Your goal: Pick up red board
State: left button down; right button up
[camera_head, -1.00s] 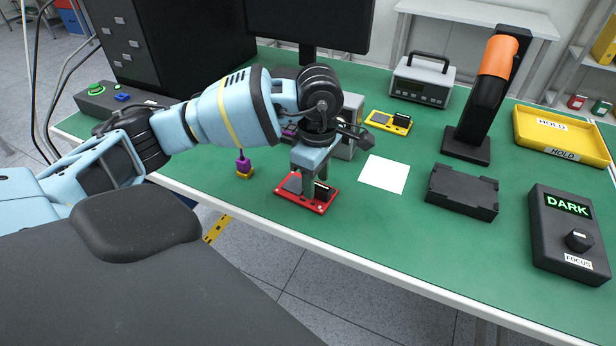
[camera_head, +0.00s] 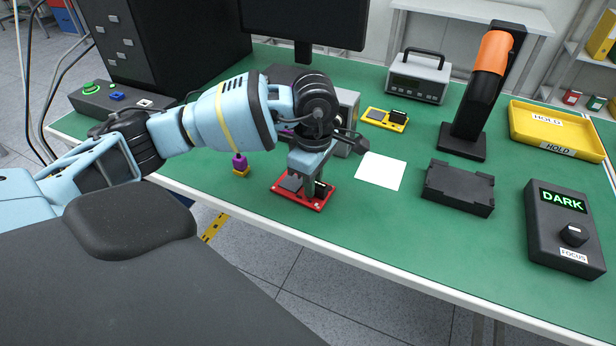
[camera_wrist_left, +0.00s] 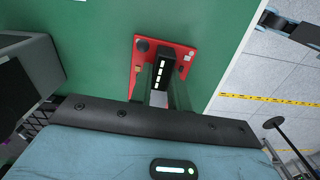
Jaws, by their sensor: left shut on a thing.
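The red board (camera_head: 320,203) lies flat on the green bench top near its front edge. It carries a grey square part and a black slotted block. My left gripper (camera_head: 311,184) points down over it, with its fingers at the board. In the left wrist view the red board (camera_wrist_left: 187,55) shows between and beyond the fingers of the gripper (camera_wrist_left: 163,76), which are shut on its black block. The fingers hide part of the board. My right gripper is not in view.
A white sheet (camera_head: 381,172) lies right of the board, with a black tray-like block (camera_head: 459,187) beyond. A yellow board (camera_head: 385,120) lies behind. A purple-and-yellow part (camera_head: 240,164) stands to the left. The DARK focus box (camera_head: 565,228) is at the right.

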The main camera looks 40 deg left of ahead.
pick_arm(q)
jog(key=shift+r, duration=0.1)
jog(key=shift+r, duration=0.45)
notch_tip(320, 180, up, 2)
jog(key=shift+w+r, duration=0.1)
jog(key=s+d+r, duration=0.1)
jog(key=s+d, duration=0.2)
jog(key=s, duration=0.4)
jog(key=s+d+b, duration=0.1)
jog(key=s+d, duration=0.2)
jog(key=s, duration=0.5)
jog(key=shift+r, duration=0.35)
